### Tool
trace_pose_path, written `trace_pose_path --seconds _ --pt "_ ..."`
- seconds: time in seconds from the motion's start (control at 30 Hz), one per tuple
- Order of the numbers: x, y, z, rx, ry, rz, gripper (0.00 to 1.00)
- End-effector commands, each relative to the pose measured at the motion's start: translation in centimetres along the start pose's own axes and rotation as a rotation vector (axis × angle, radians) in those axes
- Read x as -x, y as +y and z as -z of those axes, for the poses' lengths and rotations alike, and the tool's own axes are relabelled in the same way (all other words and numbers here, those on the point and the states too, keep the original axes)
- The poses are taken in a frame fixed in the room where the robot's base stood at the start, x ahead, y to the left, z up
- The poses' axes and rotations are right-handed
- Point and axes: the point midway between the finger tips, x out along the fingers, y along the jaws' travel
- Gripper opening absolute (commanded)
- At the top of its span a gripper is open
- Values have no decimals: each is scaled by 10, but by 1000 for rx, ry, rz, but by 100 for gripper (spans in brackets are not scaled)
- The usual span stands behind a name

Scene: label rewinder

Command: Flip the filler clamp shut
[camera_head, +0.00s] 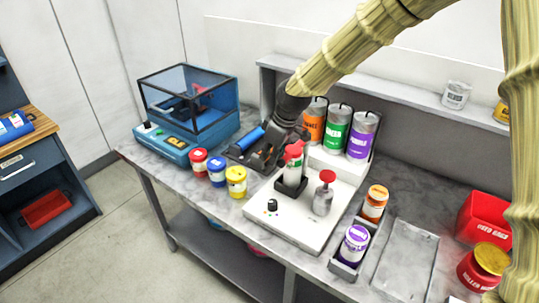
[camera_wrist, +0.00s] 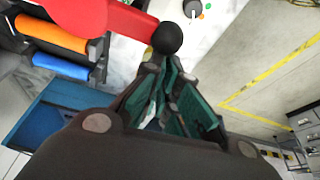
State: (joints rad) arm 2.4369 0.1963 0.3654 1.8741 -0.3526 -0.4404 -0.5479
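The filler (camera_head: 285,222) is a white base with a black knob in front, on the grey bench. In the wrist view a red lever (camera_wrist: 125,24) with a black ball knob (camera_wrist: 168,38) crosses the upper left, likely the clamp handle. My gripper (camera_wrist: 163,66) has its fingertips close to the ball knob, with teal pads showing; I cannot tell whether they touch it. In the head view my dark gripper (camera_head: 282,135) partly hides the area behind the holder.
A red-topped stamp-like piece (camera_head: 325,192) stands on the base's right. Orange, green (camera_head: 336,132) and purple cylinders stand behind. Red, blue and yellow jars (camera_head: 236,182) are left, beside a blue clear-topped machine (camera_head: 190,115). A jar rack (camera_head: 345,262) and an empty tray (camera_head: 405,258) lie right.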

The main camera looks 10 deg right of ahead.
Motion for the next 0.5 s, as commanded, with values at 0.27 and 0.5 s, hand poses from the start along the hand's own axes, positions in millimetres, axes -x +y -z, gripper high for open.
trace_pose_path --seconds 0.27,0.5 --pt "-16 -5 22 -7 -3 -1 0" --pt "5 -6 27 -4 2 -3 0"
